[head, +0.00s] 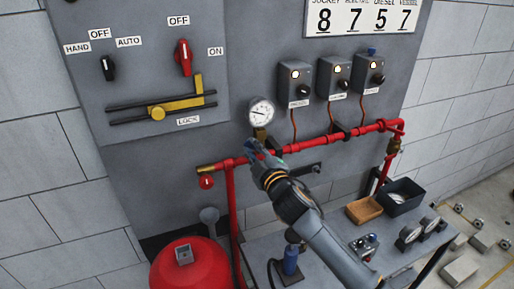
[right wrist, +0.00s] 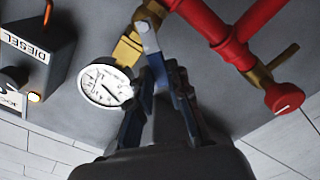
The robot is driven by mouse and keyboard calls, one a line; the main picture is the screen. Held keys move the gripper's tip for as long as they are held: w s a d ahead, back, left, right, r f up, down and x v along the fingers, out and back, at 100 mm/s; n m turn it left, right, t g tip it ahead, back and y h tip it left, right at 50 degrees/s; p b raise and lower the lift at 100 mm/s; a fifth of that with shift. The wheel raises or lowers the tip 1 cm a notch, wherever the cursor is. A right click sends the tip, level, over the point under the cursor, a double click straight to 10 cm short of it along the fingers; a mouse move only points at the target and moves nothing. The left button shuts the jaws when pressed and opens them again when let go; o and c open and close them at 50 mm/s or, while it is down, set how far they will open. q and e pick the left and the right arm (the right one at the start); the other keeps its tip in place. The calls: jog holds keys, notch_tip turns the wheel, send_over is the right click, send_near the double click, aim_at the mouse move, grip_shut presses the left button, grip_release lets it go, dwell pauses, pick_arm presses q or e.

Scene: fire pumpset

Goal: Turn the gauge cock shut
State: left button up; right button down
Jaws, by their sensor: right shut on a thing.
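The round white pressure gauge (head: 261,112) sits on a brass gauge cock (head: 260,133) above the red pipe. In the right wrist view, the gauge (right wrist: 104,85) and the brass cock (right wrist: 128,48) show upside down. My right gripper (head: 255,148) is at the cock, just below the gauge in the head view. Its fingers (right wrist: 158,88) are shut on the lever, whose end they hide. My left gripper is not in view.
The red pipe (head: 310,142) runs along the grey panel, with a red-knobbed valve (head: 206,182) at its left end. Switch boxes (head: 296,84) hang above it. A table (head: 325,244) below holds a wooden tray (head: 364,211) and a dark bin (head: 402,198). A red tank (head: 190,265) stands lower left.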

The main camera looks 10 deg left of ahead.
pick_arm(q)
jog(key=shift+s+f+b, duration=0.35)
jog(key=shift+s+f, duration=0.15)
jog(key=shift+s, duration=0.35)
pick_arm(e)
jog(key=f+n, duration=0.1)
jog(key=n, duration=0.1)
jog(key=f+n, duration=0.1)
jog(key=n, duration=0.2)
jog(key=a+f+n, duration=0.1)
jog(key=n, duration=0.1)
jog(key=shift+s+f, duration=0.1)
jog(key=shift+s, duration=0.2)
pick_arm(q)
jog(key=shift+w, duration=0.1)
pick_arm(e)
jog(key=shift+n, duration=0.3)
jog(key=c, duration=1.3)
grip_release()
jog(key=shift+f, duration=0.1)
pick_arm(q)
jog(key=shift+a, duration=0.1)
pick_arm(e)
jog(key=shift+o, duration=0.2)
jog(key=v, duration=1.2)
jog(key=shift+d, duration=0.1)
